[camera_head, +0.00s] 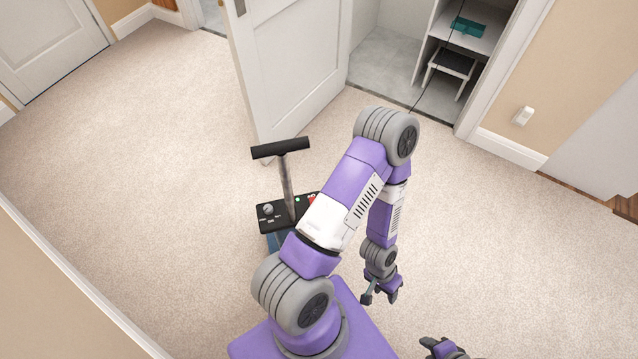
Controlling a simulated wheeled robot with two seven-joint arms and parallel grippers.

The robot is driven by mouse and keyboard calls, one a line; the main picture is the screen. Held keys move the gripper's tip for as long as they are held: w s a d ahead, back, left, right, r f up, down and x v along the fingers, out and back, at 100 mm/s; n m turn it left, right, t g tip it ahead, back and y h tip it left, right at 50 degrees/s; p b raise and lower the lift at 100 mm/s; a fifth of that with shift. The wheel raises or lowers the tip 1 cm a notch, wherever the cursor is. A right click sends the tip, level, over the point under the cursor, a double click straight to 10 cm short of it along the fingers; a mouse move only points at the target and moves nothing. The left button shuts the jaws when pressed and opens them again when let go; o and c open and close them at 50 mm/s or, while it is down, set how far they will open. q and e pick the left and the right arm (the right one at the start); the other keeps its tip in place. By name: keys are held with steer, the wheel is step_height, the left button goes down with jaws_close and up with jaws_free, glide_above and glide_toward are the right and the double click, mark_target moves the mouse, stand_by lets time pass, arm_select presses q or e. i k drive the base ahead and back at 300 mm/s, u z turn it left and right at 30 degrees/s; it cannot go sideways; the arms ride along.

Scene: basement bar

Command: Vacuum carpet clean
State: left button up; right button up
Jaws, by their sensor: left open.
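The beige carpet (150,150) covers most of the floor. An upright vacuum (272,222) stands on it left of my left arm, with a black control-panel top, a grey pole and a black T-shaped handle (281,148). My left arm partly hides its body. My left gripper (380,297) hangs down to the right of the vacuum, open and empty, apart from it. My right gripper (440,348) shows only in part at the bottom edge; its jaws are unclear.
An open white door (295,65) stands behind the vacuum. Right of it, a closet with a grey floor (385,60) holds a small stool (453,64) and a shelf with a teal item (468,27). Walls bound the lower left and right. Carpet at left is clear.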

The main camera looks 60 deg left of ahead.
mark_target(288, 211)
steer(key=z, duration=0.8)
steer(key=i, duration=0.8)
steer(key=u, duration=5.05)
